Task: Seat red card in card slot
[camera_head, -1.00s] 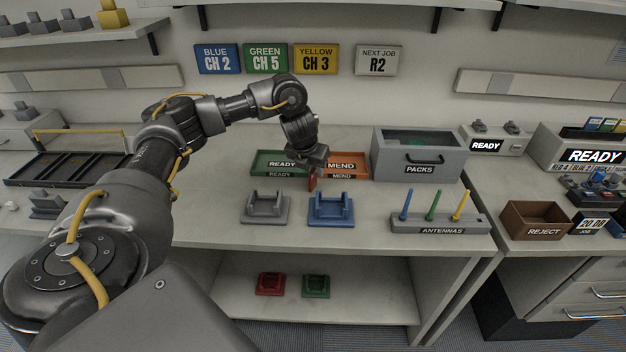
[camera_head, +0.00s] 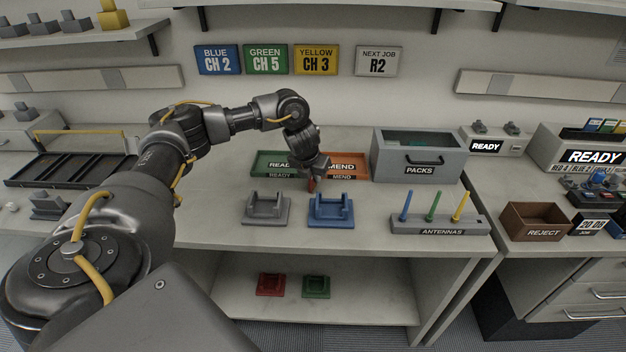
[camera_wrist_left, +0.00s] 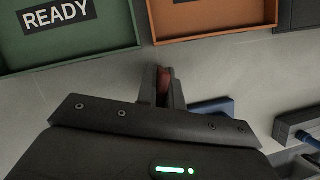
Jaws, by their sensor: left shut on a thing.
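My left gripper (camera_head: 311,179) is shut on a small red piece, the red card (camera_head: 311,186), and points down over the bench between the front of the trays and the cradles. In the left wrist view the red card (camera_wrist_left: 163,83) shows as a narrow strip between the two fingers (camera_wrist_left: 162,92); the fingers hide much of it. I cannot pick out the card slot for sure; a unit marked READY (camera_head: 560,157) at the far right has several coloured cards (camera_head: 603,125) along its top. My right gripper is not in view.
The green READY tray (camera_head: 262,164) and orange MEND tray (camera_head: 358,163) lie behind the gripper. A grey cradle (camera_head: 266,211) and a blue cradle (camera_head: 331,213) stand in front. The PACKS box (camera_head: 450,165), antenna rack (camera_head: 440,226) and REJECT box (camera_head: 535,222) are to the right.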

